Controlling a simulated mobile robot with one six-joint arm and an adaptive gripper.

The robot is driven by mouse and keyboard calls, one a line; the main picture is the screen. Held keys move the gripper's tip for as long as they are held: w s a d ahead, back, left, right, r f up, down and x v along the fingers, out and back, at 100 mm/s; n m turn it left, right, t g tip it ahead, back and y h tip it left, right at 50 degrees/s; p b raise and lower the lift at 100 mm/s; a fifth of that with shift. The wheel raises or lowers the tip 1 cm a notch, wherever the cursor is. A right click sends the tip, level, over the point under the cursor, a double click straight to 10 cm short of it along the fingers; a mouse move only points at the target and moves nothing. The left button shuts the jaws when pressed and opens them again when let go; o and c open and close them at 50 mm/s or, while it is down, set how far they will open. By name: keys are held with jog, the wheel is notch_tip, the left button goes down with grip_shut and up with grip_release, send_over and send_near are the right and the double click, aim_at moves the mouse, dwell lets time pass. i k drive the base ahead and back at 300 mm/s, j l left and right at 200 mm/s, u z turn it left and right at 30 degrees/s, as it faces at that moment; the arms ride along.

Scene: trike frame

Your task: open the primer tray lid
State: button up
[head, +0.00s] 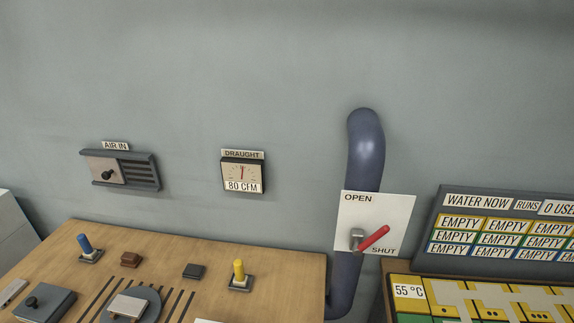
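No label in the head view names a primer tray. A grey flat-topped box with a black knob (42,304) sits at the left front of the wooden bench (270,272). It may be the tray with its lid, but I cannot tell. Its top appears closed, and the bottom edge of the picture cuts off part of it. My gripper is not in view.
The bench holds a blue peg (85,243), a yellow peg (239,271), a brown block (131,259), a dark block (194,270) and a round plate (149,309). A red lever (375,238) points toward SHUT on the pipe (366,150). A sign board (433,230) stands right.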

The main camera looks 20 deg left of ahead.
aim_at(41, 304)
jog(key=u, duration=2.7)
jog(key=i+j, duration=0.25)
jog(key=i, duration=0.25)
jog(key=i+j, duration=0.2)
jog(key=i, duration=0.3)
jog(key=i+j, duration=0.25)
jog(key=i, duration=0.25)
jog(key=i+j, duration=0.25)
jog(key=i, duration=0.25)
jog(key=i+j+u, duration=0.1)
jog(key=i+j, duration=0.15)
jog(key=i, duration=0.25)
